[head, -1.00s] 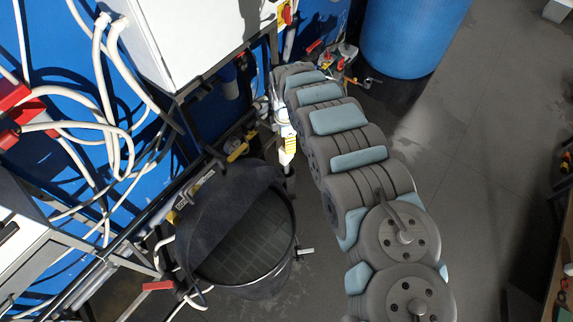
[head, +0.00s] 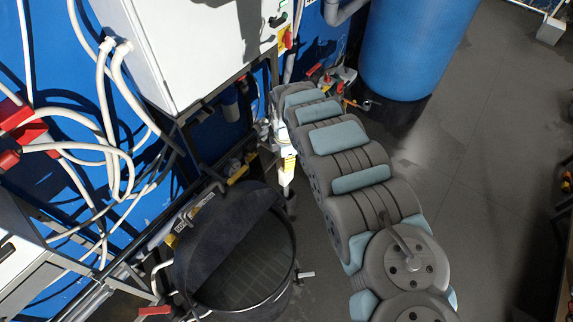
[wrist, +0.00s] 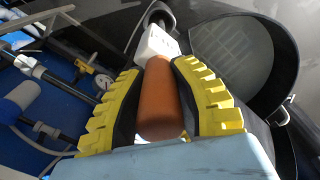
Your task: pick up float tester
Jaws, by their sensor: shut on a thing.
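An orange-brown cylinder with a white block at its far end, which I take to be the float tester (wrist: 160,110), lies between the yellow ribbed fingers of my gripper (wrist: 160,68) in the wrist view. The fingers press on it from both sides, so my gripper is shut on it. In the head view my arm reaches toward the cabinet, and I cannot make out the gripper or the tester clearly there.
A black round tank (head: 240,268) with a half-open lid stands left of my arm; it also shows in the wrist view (wrist: 285,85). A white cabinet (head: 180,45) and white hoses (head: 118,120) are at left. A blue barrel (head: 410,45) stands behind.

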